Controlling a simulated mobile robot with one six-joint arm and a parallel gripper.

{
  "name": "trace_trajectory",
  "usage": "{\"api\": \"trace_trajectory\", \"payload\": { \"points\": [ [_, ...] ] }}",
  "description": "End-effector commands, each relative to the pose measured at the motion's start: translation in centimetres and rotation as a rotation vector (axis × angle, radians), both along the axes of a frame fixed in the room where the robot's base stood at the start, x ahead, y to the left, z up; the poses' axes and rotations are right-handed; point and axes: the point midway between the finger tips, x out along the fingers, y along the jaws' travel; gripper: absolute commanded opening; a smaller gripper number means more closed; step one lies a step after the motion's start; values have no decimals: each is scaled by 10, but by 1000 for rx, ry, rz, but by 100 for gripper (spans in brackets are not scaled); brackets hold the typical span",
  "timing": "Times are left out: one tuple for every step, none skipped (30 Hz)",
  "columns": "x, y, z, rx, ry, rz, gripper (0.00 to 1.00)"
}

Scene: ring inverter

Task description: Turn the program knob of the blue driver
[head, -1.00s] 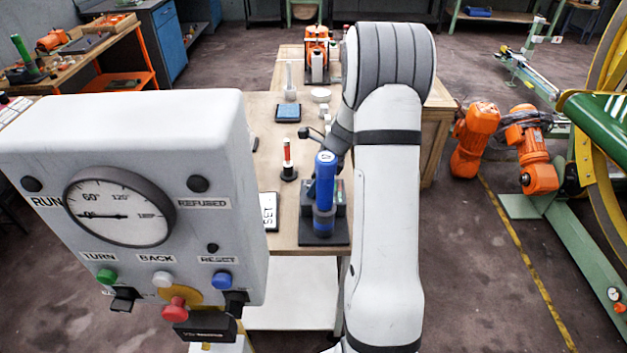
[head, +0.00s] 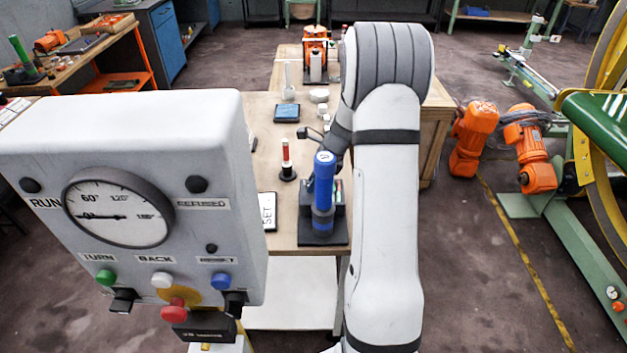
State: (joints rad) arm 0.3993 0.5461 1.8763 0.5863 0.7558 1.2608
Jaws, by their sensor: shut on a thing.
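The blue driver (head: 322,185) stands upright on a dark base (head: 322,235) at the near end of the wooden bench. A pale round mark (head: 324,157) shows on its top. The program knob cannot be made out. My arm comes down to the right of the driver, and my gripper (head: 337,152) is at its upper part, on the far right side. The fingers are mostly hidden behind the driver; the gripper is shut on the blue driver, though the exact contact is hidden.
A grey control box (head: 130,190) with a dial and buttons fills the left foreground. On the bench stand a red-and-white marker (head: 286,160), a SET card (head: 268,211) and a blue pad (head: 287,113). Orange motors (head: 476,140) and green machinery stand at right.

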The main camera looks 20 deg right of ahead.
Motion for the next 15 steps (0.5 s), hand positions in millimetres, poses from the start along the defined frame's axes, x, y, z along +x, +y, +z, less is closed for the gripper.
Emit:
{"api": "trace_trajectory", "payload": {
  "points": [
    [0, 0, 1, 1, 0, 20, 8],
    [1, 0, 1, 1, 0, 34, 8],
    [1, -1, 1, 1, -1, 55, 8],
    [1, -1, 0, 0, 0, 76, 8],
    [1, -1, 0, 1, 2, 95, 8],
    [1, -1, 0, 0, 1, 124, 8],
    [2, -1, 1, 1, 0, 145, 8],
    [2, -1, 1, 1, -1, 170, 8],
    [2, -1, 1, 0, 0, 202, 8],
    [2, -1, 1, 0, 1, 228, 8],
    [3, -1, 1, 1, 0, 252, 8],
    [3, -1, 1, 0, 0, 284, 8],
    [3, -1, 1, 0, 0, 310, 8],
    [3, -1, 1, 0, 0, 334, 8],
    [4, -1, 1, 0, -1, 365, 8]
  ]
}}
